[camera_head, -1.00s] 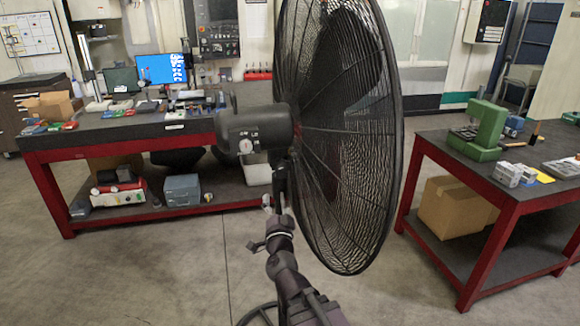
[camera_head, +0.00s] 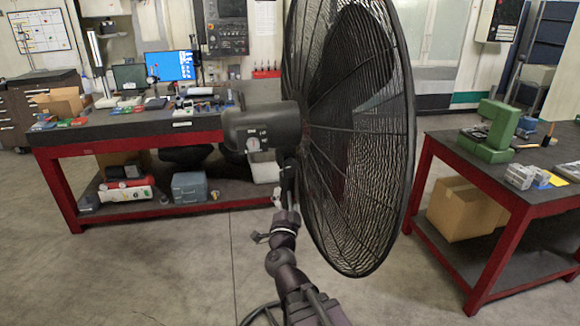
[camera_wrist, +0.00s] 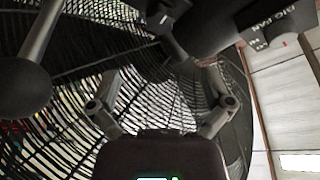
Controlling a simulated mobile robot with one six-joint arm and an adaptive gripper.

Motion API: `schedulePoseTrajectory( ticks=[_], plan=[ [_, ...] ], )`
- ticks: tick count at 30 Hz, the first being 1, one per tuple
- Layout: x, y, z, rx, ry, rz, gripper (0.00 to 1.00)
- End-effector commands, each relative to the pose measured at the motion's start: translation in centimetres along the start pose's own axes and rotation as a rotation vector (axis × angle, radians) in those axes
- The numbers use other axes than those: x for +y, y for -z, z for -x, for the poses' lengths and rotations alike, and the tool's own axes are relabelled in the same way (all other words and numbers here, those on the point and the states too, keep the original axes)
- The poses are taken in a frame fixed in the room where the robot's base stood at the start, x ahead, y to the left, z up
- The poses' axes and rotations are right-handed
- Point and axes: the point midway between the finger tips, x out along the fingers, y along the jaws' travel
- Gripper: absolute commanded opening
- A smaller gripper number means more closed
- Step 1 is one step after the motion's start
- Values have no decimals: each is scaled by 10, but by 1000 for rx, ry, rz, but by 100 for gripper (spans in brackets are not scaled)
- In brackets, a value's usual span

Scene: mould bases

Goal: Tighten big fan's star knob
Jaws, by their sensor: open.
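The big fan (camera_head: 262,128) stands straight ahead, its black motor housing left of the round wire cage (camera_head: 360,150). In the wrist view its housing (camera_wrist: 270,38) with the "BIG FAN" label is at the upper right. A bracket with a dark knob-like part (camera_wrist: 166,16) shows at the top middle; I cannot tell for sure that it is the star knob. My gripper (camera_wrist: 162,74) is open and empty below that part, with the cage behind its fingers. In the head view my arm reaches up to just below the housing, and the fingertips are hard to make out.
A red-framed workbench (camera_head: 75,140) with tools and a blue monitor (camera_head: 169,66) is at the left. Another bench (camera_head: 440,190) with a green device (camera_head: 490,135) is at the right, a cardboard box (camera_head: 460,208) on its shelf.

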Motion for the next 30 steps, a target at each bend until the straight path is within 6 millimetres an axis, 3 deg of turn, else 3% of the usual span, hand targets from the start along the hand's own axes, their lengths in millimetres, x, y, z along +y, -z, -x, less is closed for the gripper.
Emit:
schedulePoseTrajectory(
  ticks=[21,30],
  plan=[
    [0,2,-101,3,-2,2,100],
    [1,2,-127,3,-2,1,100]
  ],
)
